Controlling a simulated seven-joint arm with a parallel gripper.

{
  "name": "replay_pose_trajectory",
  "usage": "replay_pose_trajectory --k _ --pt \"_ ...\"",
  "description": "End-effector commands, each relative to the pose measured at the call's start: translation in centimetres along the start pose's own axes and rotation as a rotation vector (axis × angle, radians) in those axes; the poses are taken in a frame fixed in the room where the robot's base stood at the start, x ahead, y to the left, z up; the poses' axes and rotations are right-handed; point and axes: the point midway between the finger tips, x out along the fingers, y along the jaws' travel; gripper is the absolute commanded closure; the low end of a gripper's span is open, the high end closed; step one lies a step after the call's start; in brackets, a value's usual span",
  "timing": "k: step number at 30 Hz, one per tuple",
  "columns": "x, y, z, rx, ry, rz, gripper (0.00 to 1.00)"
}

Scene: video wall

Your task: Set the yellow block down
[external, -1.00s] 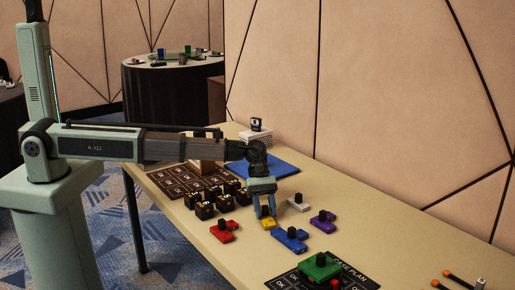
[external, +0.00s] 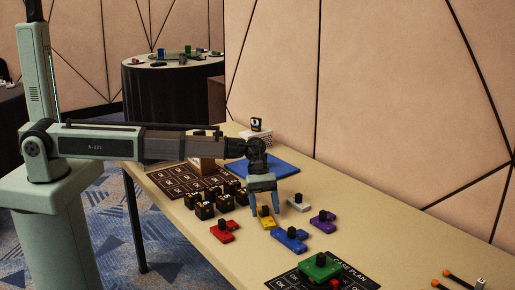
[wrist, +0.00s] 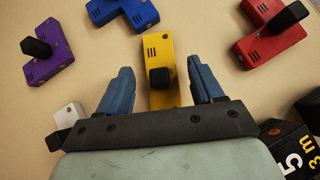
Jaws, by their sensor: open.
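The yellow block (external: 267,221) lies on the table, with a black knob (wrist: 159,78) standing up from it. In the wrist view the yellow block (wrist: 158,50) sits between the two blue fingers, with a gap on each side. My gripper (external: 265,207) is open around the block's knob end and does not hold it. The gripper also shows in the wrist view (wrist: 160,82). The near end of the block is partly hidden by the gripper body.
Around it lie a red block (external: 224,231), a blue block (external: 290,238), a purple block (external: 323,221) and a white block (external: 298,204). Several black numbered cubes (external: 204,210) stand close on the left. A green block (external: 319,266) is at the front on a dark card.

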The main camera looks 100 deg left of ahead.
Motion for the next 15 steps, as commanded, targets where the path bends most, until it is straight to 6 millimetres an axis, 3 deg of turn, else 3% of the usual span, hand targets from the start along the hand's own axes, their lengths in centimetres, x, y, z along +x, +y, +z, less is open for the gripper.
replay_pose_trajectory --k 15 --pt "-9.0 0.0 0.0 0.000 0.000 0.001 0.34"
